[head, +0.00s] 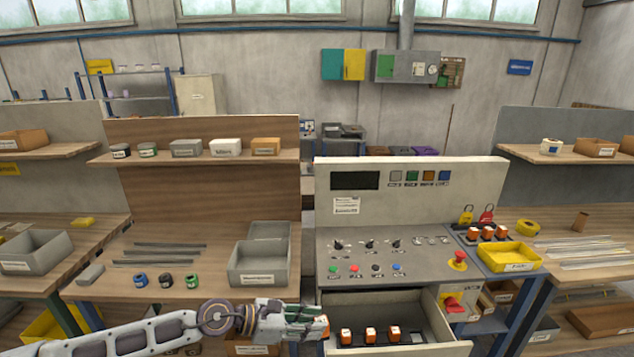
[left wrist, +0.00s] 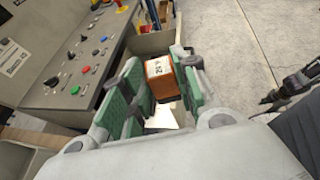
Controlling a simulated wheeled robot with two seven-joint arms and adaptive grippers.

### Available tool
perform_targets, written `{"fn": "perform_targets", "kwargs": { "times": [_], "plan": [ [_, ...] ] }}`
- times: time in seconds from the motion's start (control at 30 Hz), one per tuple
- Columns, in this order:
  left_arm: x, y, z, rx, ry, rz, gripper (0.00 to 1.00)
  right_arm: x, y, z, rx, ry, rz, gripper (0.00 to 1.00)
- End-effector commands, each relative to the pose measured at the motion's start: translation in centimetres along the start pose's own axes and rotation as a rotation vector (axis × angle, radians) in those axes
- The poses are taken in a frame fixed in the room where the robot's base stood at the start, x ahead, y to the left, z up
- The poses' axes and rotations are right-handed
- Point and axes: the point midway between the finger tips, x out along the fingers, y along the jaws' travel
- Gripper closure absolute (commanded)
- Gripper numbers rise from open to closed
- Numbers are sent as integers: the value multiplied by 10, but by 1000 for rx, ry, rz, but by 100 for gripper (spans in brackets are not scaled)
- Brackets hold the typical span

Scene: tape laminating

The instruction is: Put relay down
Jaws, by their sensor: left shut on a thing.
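My left gripper (head: 318,320) is at the front left of the open drawer (head: 420,318) in the head view. In the left wrist view its green-padded fingers (left wrist: 152,90) are shut on an orange relay (left wrist: 160,78) with a white labelled top. Only a sliver of this relay shows at the fingertips in the head view. Three similar relays (head: 370,334) stand in a row in the drawer, to the right of the gripper. A dark gripper-like shape (left wrist: 280,97) at the right of the left wrist view may be my right gripper; its jaws are unclear.
The control panel (head: 400,262) with knobs and buttons stands above the drawer. Three more orange relays (head: 487,232) stand behind a yellow tray (head: 510,257) at the right. A grey bin (head: 262,262) sits on the left bench. The drawer's right part looks clear.

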Motion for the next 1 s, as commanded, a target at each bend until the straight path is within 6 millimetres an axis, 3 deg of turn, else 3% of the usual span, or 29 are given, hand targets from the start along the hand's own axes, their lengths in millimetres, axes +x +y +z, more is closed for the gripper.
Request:
{"fn": "perform_targets", "kwargs": {
  "times": [1.0],
  "plan": [
    [16,18,0,-44,-3,108,95,14,2,-12,2,10,2,60]
  ]
}}
